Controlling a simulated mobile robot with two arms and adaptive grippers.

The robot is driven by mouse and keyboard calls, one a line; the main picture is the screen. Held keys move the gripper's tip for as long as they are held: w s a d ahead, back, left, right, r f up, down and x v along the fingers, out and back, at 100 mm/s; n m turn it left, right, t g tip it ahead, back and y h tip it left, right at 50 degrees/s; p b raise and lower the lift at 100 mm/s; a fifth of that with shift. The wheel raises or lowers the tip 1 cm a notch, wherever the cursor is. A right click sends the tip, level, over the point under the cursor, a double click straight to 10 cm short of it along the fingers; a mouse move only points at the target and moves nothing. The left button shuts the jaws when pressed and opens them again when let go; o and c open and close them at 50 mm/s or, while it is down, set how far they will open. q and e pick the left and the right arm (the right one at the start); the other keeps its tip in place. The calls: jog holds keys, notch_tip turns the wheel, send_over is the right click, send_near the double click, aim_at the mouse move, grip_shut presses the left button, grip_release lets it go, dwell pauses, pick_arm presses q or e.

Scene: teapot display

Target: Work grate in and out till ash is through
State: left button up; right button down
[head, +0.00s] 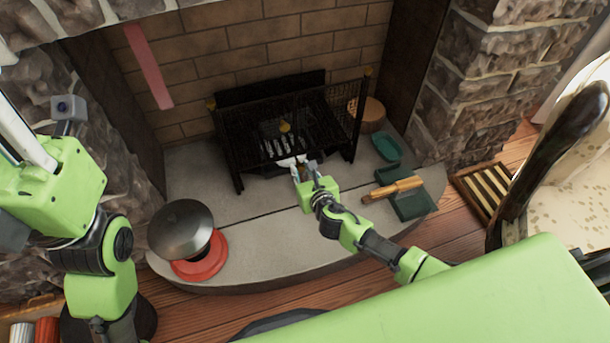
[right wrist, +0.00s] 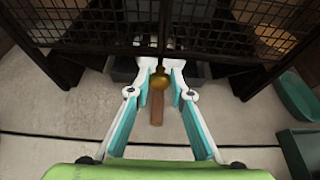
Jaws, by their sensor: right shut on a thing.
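The black mesh fire basket (head: 240,140) stands on the hearth inside the fireplace; its front mesh also shows in the right wrist view (right wrist: 75,22). A brass knob (head: 284,127) sits at its front middle. Pale bars or ash show inside, too small to tell apart. My right gripper (head: 297,165) is at the low front of the basket. Its fingers are shut on a brown handle (right wrist: 157,108), under the brass knob (right wrist: 160,80). A grey pan (right wrist: 122,70) shows behind the fingertips. My left gripper (head: 24,130) is partly cut off at the left, empty-looking and far from the basket.
A dark domed lid (head: 181,230) stands over a red ring (head: 200,262) at the hearth's left. A green dish (head: 387,147), a green dustpan (head: 415,203) and a wooden-handled brush (head: 394,188) lie right.

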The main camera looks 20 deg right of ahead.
jog(key=shift+w+r, duration=0.2)
jog(key=c, duration=1.8)
grip_release()
jog(key=shift+w+f, duration=0.1)
jog(key=shift+c, duration=0.2)
jog(key=shift+s, duration=0.4)
jog(key=v, duration=1.1)
jog(key=shift+s, duration=0.15)
